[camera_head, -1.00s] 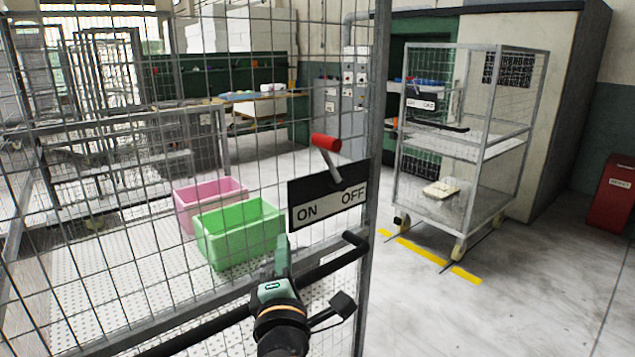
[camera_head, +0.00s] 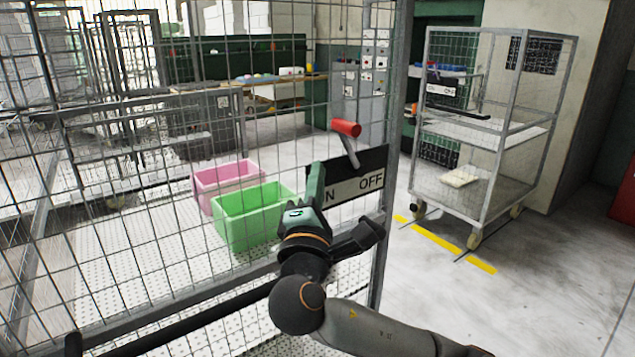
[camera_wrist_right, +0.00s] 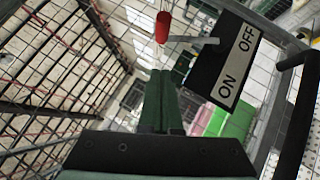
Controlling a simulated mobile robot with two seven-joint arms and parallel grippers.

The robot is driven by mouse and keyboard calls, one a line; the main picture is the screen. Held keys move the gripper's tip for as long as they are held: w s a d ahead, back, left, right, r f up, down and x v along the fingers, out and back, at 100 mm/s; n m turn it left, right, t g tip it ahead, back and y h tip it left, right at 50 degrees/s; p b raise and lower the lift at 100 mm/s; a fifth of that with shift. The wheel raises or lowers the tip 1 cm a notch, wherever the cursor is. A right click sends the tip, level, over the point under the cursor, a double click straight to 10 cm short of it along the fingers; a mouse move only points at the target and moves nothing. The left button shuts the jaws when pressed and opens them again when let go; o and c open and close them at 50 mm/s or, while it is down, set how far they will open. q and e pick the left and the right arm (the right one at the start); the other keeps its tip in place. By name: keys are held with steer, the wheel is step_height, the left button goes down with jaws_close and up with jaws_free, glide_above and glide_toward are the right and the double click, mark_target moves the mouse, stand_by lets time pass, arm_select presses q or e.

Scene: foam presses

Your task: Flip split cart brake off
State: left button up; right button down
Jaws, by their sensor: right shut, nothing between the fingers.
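The cart brake is a lever with a red handle (camera_head: 346,128) on a black and white ON/OFF plate (camera_head: 358,180), fixed to the near mesh cart (camera_head: 392,120). The lever tilts up and to the left, its red end above the plate. My right gripper (camera_head: 316,172) is shut and empty, its green fingers pointing up in front of the plate's left end, below and left of the red handle. It hides part of the word ON. In the right wrist view the shut fingers (camera_wrist_right: 161,90) point toward the red handle (camera_wrist_right: 162,27), with a gap between. My left gripper is not in view.
Behind the mesh stand a pink crate (camera_head: 228,182) and a green crate (camera_head: 252,215). Another mesh cart (camera_head: 490,125) with its own ON/OFF plate stands at the right by yellow floor marks (camera_head: 440,238). The floor between the carts is clear.

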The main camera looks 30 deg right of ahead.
mark_target(340, 131)
steer(key=w+d+r, duration=0.1)
steer(key=w+d+r+p, duration=0.1)
steer(key=d, duration=0.1)
steer(key=w+d+r, duration=0.1)
steer(key=w+d, duration=0.1)
steer(key=shift+d+p, duration=0.25)
steer(key=shift+p, duration=0.15)
steer(key=shift+d+r, duration=0.15)
steer(key=shift+d, duration=0.3)
steer(key=shift+d+r, duration=0.1)
steer(key=shift+d, duration=0.1)
